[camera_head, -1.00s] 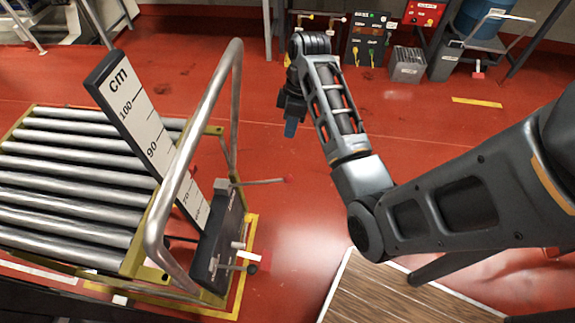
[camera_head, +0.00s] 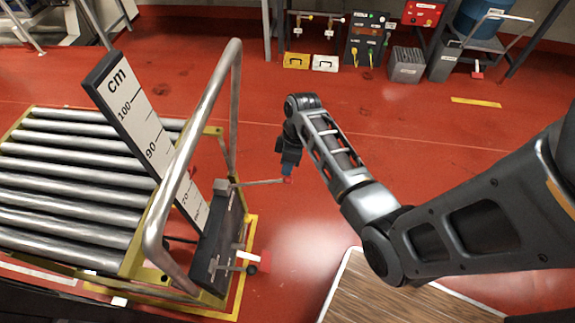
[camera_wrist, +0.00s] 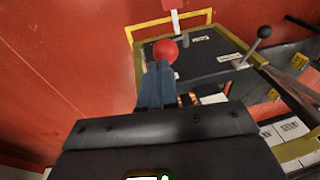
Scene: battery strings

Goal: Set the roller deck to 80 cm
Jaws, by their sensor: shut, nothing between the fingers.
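The roller deck (camera_head: 70,190), a yellow frame with steel rollers, stands at the left in the head view. A tilted scale board (camera_head: 140,125) marked in cm rises beside it, with 100, 90 and 70 legible; I cannot read the deck's height. A dark control box (camera_head: 215,240) on its side carries a lever (camera_head: 262,182) with a red end, which shows as a red ball (camera_wrist: 165,51) in the wrist view. My gripper (camera_head: 287,171) is shut and empty at that red end, its blue fingertips just short of the ball in the wrist view; contact is unclear.
A black-knobbed lever (camera_wrist: 265,32) and a red-and-white part (camera_head: 262,258) are also at the box. A wooden platform (camera_head: 400,295) lies at the lower right. Red floor is clear behind my arm.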

